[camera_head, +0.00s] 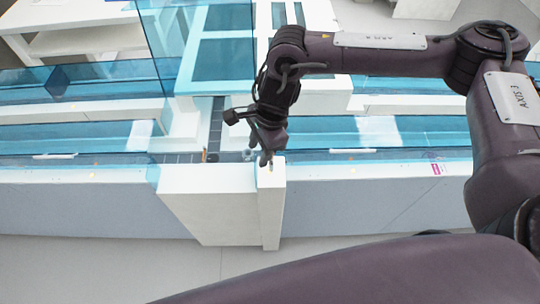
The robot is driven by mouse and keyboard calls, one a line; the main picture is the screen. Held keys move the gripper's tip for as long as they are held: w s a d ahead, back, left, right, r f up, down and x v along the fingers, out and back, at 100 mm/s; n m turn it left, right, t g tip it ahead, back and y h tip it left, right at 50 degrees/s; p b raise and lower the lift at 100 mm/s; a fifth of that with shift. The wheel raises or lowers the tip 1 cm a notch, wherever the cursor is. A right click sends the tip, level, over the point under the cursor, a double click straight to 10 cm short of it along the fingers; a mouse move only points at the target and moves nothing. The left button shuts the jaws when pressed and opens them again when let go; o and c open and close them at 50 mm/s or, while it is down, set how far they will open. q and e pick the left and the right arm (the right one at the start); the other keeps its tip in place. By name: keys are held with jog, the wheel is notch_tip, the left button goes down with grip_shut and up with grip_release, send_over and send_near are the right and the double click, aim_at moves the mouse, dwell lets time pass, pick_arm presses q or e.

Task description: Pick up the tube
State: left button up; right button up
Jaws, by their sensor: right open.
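My right arm comes in from the right, and its gripper (263,154) hangs fingers-down over the front edge of the track, near the white post. It is small in the picture; the jaws look open, with nothing clearly between them. A small dark item (212,156) with an orange spot beside it lies on the dark track (216,122), left of the gripper. I cannot tell whether it is the tube. A small pale item (248,155) shows close left of the fingers, also too small to name. My left gripper is not in view.
A white post (271,205) stands directly below the gripper, joined to a white box-like front (205,195). A tall blue clear panel (200,60) rises behind and left. Low blue clear panels (420,158) run along both sides of the bench. The grey floor (90,265) in front is clear.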

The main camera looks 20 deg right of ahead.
jog(key=d+r+n, duration=0.1)
jog(key=d, duration=0.3)
jog(key=p, duration=0.4)
send_over(270, 171)
jog(key=shift+h, duration=0.4)
jog(key=f, duration=0.6)
jog(key=shift+w+d, duration=0.2)
jog(key=shift+f, duration=0.55)
jog(key=c, duration=0.9)
jog(key=shift+r, duration=0.15)
